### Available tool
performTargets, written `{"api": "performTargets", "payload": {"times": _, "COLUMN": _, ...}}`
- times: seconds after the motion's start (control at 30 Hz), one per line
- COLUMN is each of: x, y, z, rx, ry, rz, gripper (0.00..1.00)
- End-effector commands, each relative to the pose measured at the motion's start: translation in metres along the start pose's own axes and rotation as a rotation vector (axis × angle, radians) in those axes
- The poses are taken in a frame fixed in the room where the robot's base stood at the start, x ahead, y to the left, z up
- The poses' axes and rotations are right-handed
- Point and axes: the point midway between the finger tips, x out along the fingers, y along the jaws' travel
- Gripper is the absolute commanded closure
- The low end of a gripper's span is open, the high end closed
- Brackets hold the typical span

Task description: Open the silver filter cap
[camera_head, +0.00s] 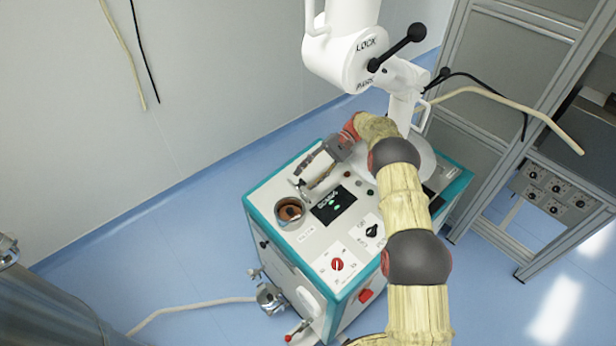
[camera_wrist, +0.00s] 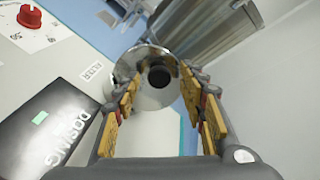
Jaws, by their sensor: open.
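The silver filter cap (camera_head: 290,211) is a round, shiny piece at the left corner of the machine's top, with brown and dark tones inside its rim. In the wrist view the silver filter cap (camera_wrist: 150,101) is mirror-like, with a dark round centre. My gripper (camera_head: 309,180) is open and empty, just above and right of the cap in the head view. In the wrist view the cap shows ahead, between and beyond the fingertips of my gripper (camera_wrist: 162,88). The fingers do not appear to be around it.
The white machine (camera_head: 318,243) with teal edges carries a dark display (camera_head: 331,205), a black knob (camera_head: 371,231) and a red knob (camera_head: 337,264). A white column with a black-knobbed lever (camera_head: 402,46) rises behind. A metal-framed cabinet (camera_head: 495,130) stands at right.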

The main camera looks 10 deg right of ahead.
Motion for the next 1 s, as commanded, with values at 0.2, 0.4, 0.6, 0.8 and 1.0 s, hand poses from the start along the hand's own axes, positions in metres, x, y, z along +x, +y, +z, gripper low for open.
{"api": "performTargets", "payload": {"times": 0.2, "x": -0.011, "y": -0.020, "z": 0.019, "rx": -0.004, "ry": 0.003, "rz": 0.001, "gripper": 0.58}}
{"api": "performTargets", "payload": {"times": 0.4, "x": -0.025, "y": -0.045, "z": 0.044, "rx": -0.003, "ry": 0.003, "rz": 0.001, "gripper": 0.58}}
{"api": "performTargets", "payload": {"times": 0.6, "x": -0.033, "y": -0.061, "z": 0.060, "rx": -0.001, "ry": 0.001, "rz": 0.000, "gripper": 0.58}}
{"api": "performTargets", "payload": {"times": 0.8, "x": -0.035, "y": -0.065, "z": 0.064, "rx": 0.000, "ry": 0.000, "rz": -0.001, "gripper": 0.58}}
{"api": "performTargets", "payload": {"times": 1.0, "x": -0.035, "y": -0.065, "z": 0.064, "rx": 0.000, "ry": 0.000, "rz": 0.000, "gripper": 0.60}}
